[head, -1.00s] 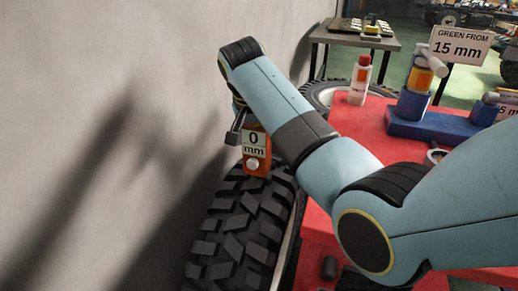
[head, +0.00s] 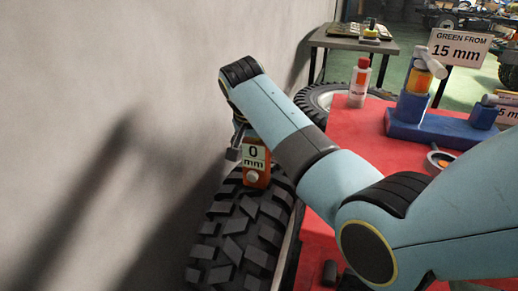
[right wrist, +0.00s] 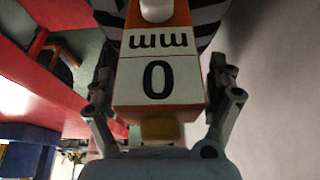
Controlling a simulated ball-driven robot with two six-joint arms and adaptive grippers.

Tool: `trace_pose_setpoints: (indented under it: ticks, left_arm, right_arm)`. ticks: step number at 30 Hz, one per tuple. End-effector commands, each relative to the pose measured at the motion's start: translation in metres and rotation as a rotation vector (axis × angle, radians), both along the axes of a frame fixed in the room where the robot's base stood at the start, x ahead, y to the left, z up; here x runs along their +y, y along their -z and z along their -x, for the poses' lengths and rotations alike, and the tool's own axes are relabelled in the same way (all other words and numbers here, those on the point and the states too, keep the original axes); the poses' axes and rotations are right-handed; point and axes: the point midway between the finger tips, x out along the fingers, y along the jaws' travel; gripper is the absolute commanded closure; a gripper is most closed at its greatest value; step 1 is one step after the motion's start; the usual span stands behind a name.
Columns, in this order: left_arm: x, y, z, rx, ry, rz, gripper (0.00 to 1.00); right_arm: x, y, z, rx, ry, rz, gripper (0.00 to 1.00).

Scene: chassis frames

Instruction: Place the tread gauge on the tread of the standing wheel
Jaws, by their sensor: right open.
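The tread gauge (head: 256,163) is an orange block with a white label reading "0 mm" and a pale round knob. In the head view it stands roughly upright on top of the black, chunky tread of the standing wheel (head: 238,240). My right gripper (head: 240,140) is at the gauge's upper end, partly hidden behind my arm. In the right wrist view the gauge (right wrist: 155,75) is between the spread fingers of my right gripper (right wrist: 160,105), with a gap visible at the left finger. The gauge's underside contact is not clearly visible. My left gripper is not in view.
A grey wall (head: 100,120) is close on the left. A red bench top (head: 350,135) holds a white bottle with a red cap (head: 359,82) and a blue stand (head: 430,132). A "GREEN FROM 15 mm" sign (head: 460,47) stands behind. Another tyre (head: 318,98) lies farther back.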

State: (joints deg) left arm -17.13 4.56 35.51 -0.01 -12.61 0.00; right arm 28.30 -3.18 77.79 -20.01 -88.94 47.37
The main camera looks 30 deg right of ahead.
Motion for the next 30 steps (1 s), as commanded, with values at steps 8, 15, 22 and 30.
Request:
trace_pose_setpoints:
  ticks: [8, 15, 22, 30]
  left_arm:
    - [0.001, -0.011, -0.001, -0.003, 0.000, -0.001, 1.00]
    - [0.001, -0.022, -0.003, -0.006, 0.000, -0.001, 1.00]
    - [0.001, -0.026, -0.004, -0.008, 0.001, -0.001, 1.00]
    - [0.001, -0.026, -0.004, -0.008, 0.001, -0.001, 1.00]
  right_arm:
    - [0.012, -0.039, 0.008, -0.006, -0.001, -0.002, 0.12]
    - [0.027, -0.088, 0.021, -0.005, 0.000, -0.002, 0.12]
    - [0.034, -0.111, 0.029, -0.002, 0.001, 0.000, 0.12]
    - [0.035, -0.113, 0.029, -0.001, 0.000, 0.001, 0.12]
